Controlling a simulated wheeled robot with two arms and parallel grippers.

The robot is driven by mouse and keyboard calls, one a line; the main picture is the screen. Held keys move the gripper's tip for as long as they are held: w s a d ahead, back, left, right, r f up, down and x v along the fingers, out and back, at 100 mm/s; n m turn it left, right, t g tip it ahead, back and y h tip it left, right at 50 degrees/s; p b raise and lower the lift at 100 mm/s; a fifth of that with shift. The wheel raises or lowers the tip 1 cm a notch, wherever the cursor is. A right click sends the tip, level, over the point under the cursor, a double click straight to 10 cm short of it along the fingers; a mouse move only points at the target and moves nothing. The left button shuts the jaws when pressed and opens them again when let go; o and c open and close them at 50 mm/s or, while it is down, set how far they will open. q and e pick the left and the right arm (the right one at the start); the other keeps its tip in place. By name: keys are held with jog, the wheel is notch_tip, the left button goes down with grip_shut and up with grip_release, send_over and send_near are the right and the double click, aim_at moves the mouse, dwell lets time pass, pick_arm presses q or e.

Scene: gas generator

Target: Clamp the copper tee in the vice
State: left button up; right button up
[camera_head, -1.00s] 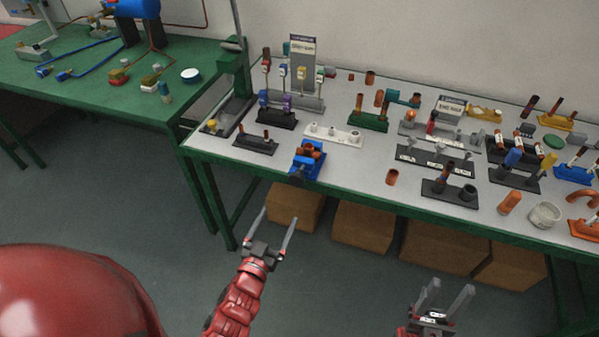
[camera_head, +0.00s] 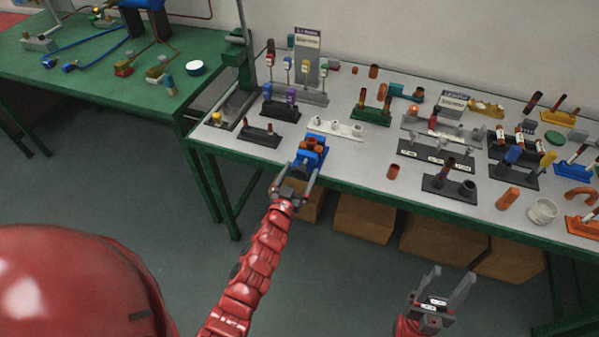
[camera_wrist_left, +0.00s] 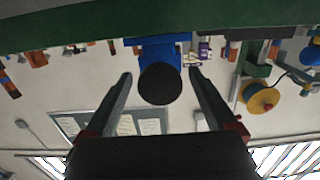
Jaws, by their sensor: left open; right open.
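The blue vice (camera_head: 312,152) stands at the front edge of the grey-topped bench. The copper tee (camera_head: 314,143) sits at the top of the vice, between or on its jaws; I cannot tell how tightly it is held. My left gripper (camera_head: 297,175) is open at the front of the vice, with its fingers reaching toward it. In the left wrist view the vice (camera_wrist_left: 158,48) shows with a dark round end (camera_wrist_left: 160,83) between the open fingers (camera_wrist_left: 163,88), apart from both. My right gripper (camera_head: 446,287) is open and empty, low in front of the bench.
A dark rack (camera_head: 259,136) stands left of the vice and a white fitting holder (camera_head: 335,129) behind it. A copper piece (camera_head: 393,172) stands to the right. Cardboard boxes (camera_head: 363,219) sit under the bench. The floor before the bench is clear.

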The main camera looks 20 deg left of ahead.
pick_arm(q)
jog(key=c, duration=1.3)
jog(key=shift+f+m+b, duration=0.3)
jog(key=shift+m+b, duration=1.1)
jog(key=shift+b, duration=0.05)
jog(key=shift+c, duration=0.2)
jog(key=m+b, duration=0.2)
jog(key=shift+m, duration=0.4)
jog(key=m+b, duration=0.2)
jog(key=m, duration=0.1)
jog(key=shift+r, duration=0.15)
jog(key=shift+r+m+b, duration=0.1)
jog(key=shift+m+b, duration=0.7)
jog(key=shift+m, duration=0.5)
jog(key=o, duration=1.3)
